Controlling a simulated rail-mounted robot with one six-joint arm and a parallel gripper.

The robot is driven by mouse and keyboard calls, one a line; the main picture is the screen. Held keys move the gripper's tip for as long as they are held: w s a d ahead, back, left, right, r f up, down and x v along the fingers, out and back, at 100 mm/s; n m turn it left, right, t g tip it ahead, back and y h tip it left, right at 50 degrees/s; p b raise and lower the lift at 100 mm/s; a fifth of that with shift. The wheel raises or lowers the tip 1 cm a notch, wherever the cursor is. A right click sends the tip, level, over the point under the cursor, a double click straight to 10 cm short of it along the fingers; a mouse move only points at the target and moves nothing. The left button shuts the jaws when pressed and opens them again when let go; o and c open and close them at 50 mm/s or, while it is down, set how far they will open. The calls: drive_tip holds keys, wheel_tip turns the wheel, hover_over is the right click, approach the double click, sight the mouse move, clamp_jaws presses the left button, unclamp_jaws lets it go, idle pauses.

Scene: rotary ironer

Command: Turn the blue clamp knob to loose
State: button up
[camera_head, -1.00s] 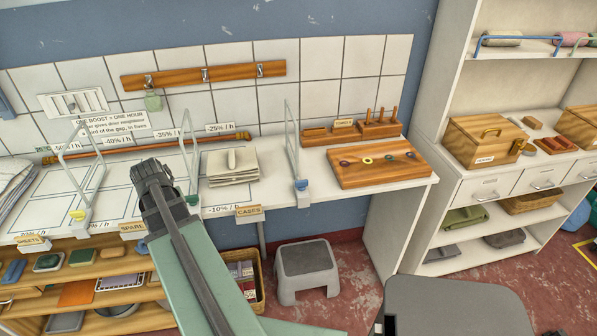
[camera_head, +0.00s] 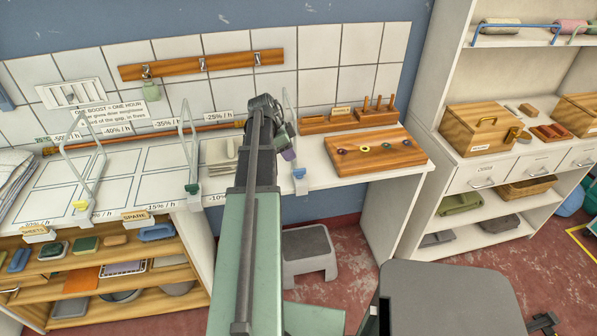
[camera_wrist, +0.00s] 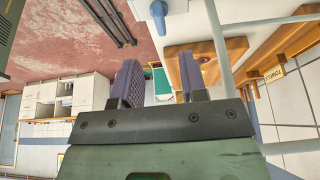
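The blue clamp knob (camera_head: 299,173) sits at the front foot of the right-hand wire divider, on the front edge of the white counter. It also shows at the top of the wrist view (camera_wrist: 158,9). My gripper (camera_head: 288,152) is just left of and above the knob in the head view, partly hidden by my arm. In the wrist view my gripper (camera_wrist: 158,76) has its two dark ribbed fingers apart with nothing between them. The knob lies beyond the fingers and does not touch them. Its turn position cannot be read.
Other dividers carry a green knob (camera_head: 192,188) and a yellow knob (camera_head: 80,205) to the left. A wooden board (camera_head: 375,160) with coloured rings lies right of the blue knob. A grey stool (camera_head: 309,258) stands below. The divider's wire frame (camera_wrist: 218,45) runs close beside the fingers.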

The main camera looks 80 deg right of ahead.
sight(299, 169)
drive_tip(key=b+x, duration=0.3)
drive_tip(key=x, duration=0.1)
drive_tip(key=b+x, duration=0.4)
drive_tip(key=shift+w+f, duration=0.1)
drive_tip(key=shift+f, duration=0.35)
drive_tip(key=shift+s+d+f+b, duration=0.1)
drive_tip(key=shift+s+f+b, duration=0.15)
drive_tip(key=shift+f+b, duration=0.05)
drive_tip(key=shift+r, duration=0.1)
clamp_jaws()
